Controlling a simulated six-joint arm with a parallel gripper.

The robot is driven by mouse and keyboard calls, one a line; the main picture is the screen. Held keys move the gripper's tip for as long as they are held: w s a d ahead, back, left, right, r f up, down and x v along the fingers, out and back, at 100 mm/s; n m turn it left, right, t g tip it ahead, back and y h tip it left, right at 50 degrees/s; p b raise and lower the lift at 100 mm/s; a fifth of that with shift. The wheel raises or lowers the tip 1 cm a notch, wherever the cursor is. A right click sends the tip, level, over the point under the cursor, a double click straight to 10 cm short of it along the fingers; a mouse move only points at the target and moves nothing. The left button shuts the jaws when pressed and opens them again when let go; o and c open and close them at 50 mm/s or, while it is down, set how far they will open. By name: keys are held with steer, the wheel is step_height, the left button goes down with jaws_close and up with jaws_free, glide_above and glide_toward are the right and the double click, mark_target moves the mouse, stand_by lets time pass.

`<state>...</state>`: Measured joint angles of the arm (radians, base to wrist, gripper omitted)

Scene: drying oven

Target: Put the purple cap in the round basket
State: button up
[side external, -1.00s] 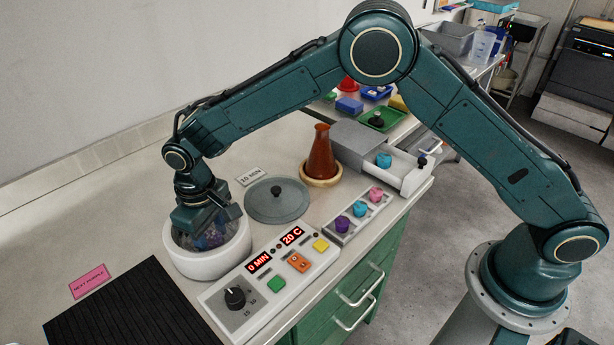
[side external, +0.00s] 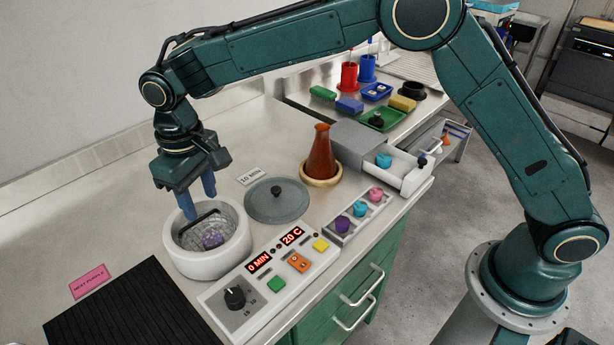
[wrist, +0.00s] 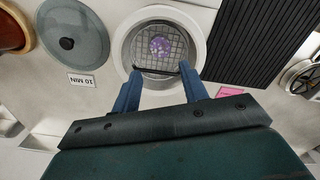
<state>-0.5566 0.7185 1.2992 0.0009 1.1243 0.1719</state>
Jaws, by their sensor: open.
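A purple cap (side external: 213,240) lies inside the round wire basket (side external: 192,238), which sits in the white round pot (side external: 208,269). In the wrist view the cap (wrist: 160,46) rests on the basket's mesh (wrist: 146,60), near its middle. The basket's black handle (side external: 197,218) spans the pot's opening. My gripper (side external: 200,204) is open and empty above the pot, its blue fingers apart from the cap. It also shows in the wrist view (wrist: 160,84), with the fingertips near the handle side. A second purple cap (side external: 343,224) sits in the small grey rack (side external: 334,239).
A grey lid (side external: 270,206) lies beside the pot. A control panel (side external: 250,298), a brown flask (side external: 321,155) and an open drawer (side external: 411,181) stand to the right. A black ribbed mat (side external: 125,310) and pink label (side external: 88,281) are in front.

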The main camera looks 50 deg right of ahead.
steer(key=shift+r, duration=0.9)
steer(key=s+d+r+m+t, duration=0.1)
steer(key=s+d+r, duration=0.4)
steer(key=d+r, duration=0.3)
steer(key=s+d+r+m+t, duration=0.1)
steer(key=s+d+r, duration=0.4)
steer(key=d, duration=0.4)
steer(key=s+d+m+t, duration=0.1)
steer(key=s+d, duration=0.5)
steer(key=s, duration=0.3)
steer(key=s+d+f+m+t, duration=0.1)
steer(key=s+d+t, duration=0.1)
steer(key=s+d, duration=0.4)
steer(key=s, duration=0.4)
steer(key=shift+s+d+t, duration=0.25)
steer(key=shift+s+t, duration=0.05)
